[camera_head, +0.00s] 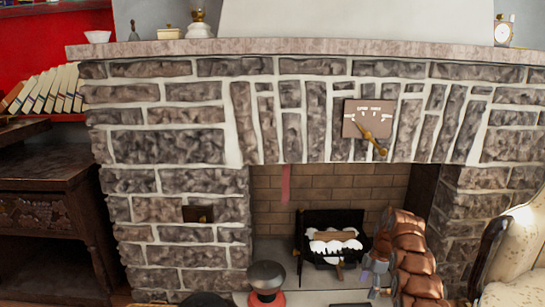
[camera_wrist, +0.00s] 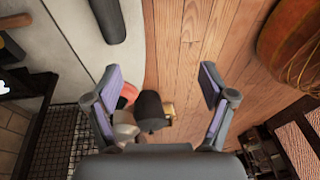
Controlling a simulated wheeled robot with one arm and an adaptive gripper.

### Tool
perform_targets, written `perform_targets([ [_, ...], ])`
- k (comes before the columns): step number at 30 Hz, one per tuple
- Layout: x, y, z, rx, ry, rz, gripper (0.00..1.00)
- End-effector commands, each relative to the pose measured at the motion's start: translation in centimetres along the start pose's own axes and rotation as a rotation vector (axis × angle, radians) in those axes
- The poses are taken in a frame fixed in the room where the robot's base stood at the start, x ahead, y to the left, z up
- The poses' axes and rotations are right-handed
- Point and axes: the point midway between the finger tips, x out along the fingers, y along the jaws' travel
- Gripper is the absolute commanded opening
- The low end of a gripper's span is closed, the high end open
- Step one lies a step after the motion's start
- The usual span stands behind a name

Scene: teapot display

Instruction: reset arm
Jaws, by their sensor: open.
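My gripper (camera_wrist: 160,82) shows in the wrist view, its two purple-padded fingers spread wide apart at left and right. It is open, and nothing is held between the pads. Beyond the fingers are the wooden floor (camera_wrist: 185,60) and a pale slab (camera_wrist: 75,55).
A stone fireplace (camera_head: 170,180) fills the head view, with a black grate (camera_head: 332,222) inside. Its mantel (camera_head: 300,46) holds a white bowl (camera_head: 97,37), a lidded pot (camera_head: 170,33) and a clock (camera_head: 503,31). An armchair (camera_head: 520,250) stands right, a dark wooden cabinet (camera_head: 45,190) left.

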Motion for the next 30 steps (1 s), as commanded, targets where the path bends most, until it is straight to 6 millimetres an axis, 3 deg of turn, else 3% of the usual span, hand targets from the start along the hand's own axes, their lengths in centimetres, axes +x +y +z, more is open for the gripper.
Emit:
perform_targets([
  [11,-5.8,-1.2,-2.3,0.100,-0.025,-0.007,0.82],
  [20,-14.3,-4.0,-5.9,0.264,-0.064,-0.006,0.82],
  [30,-23.7,-9.1,-10.3,0.471,-0.104,0.002,0.82],
])
